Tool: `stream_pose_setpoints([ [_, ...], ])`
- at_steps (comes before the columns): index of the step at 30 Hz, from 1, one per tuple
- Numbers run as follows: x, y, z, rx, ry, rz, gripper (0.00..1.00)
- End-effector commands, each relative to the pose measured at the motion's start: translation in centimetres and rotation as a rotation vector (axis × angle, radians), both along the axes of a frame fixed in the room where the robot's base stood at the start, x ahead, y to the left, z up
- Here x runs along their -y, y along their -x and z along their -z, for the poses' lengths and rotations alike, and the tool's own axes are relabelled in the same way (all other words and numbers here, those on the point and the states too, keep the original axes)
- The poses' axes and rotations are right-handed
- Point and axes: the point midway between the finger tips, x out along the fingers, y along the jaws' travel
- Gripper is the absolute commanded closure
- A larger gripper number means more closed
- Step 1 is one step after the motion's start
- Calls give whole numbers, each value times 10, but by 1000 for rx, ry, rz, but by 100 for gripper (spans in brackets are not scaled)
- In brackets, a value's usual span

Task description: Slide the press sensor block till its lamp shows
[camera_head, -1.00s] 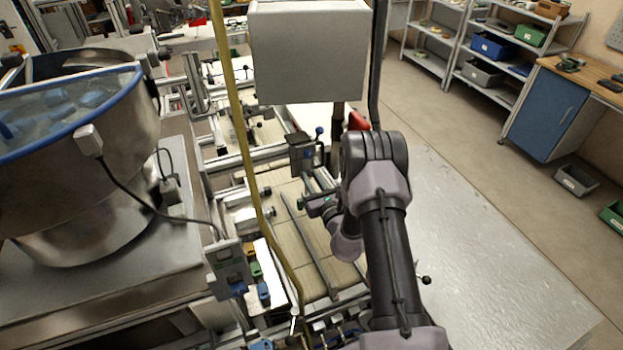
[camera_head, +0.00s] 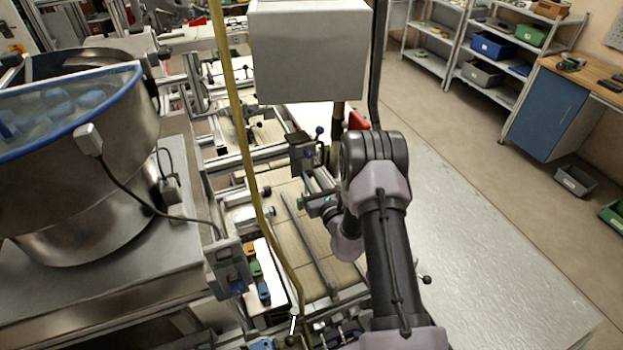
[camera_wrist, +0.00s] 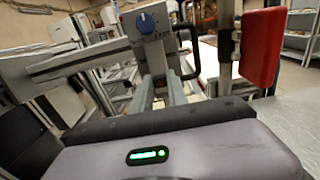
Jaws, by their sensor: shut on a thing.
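The block that looks like the press sensor block (camera_head: 303,158) is a dark grey housing on a rail in the head view, with a blue knob and a black loop handle. In the wrist view the block (camera_wrist: 151,46) stands straight ahead, its blue knob facing me. My gripper (camera_wrist: 163,84) reaches toward it, its two grey fingers close together and shut at the block's lower part. The fingertips' exact contact is hard to see. In the head view my gripper (camera_head: 322,204) is small and partly hidden by my arm. I cannot make out a lit lamp on the block.
A yellow hose (camera_head: 246,150) hangs left of the rails. A grey box (camera_head: 308,50) stands above the block, with a red part (camera_head: 358,121) below its right side. A steel bowl feeder (camera_head: 85,200) fills the left.

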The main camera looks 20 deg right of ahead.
Motion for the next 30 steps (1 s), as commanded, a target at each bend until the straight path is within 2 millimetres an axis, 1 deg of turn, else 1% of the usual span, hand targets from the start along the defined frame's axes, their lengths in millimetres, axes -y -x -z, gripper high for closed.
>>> stream_pose_setpoints([
  [1,0,1,8,0,0,0,100],
  [4,0,1,18,0,0,0,100],
  [11,0,2,15,-1,0,0,100],
  [12,0,2,15,-1,0,0,77],
  [15,0,2,15,-1,0,0,58],
  [25,0,4,15,0,0,0,58],
  [28,0,17,16,-2,-1,1,58],
  [30,1,34,17,-4,-3,3,58],
])
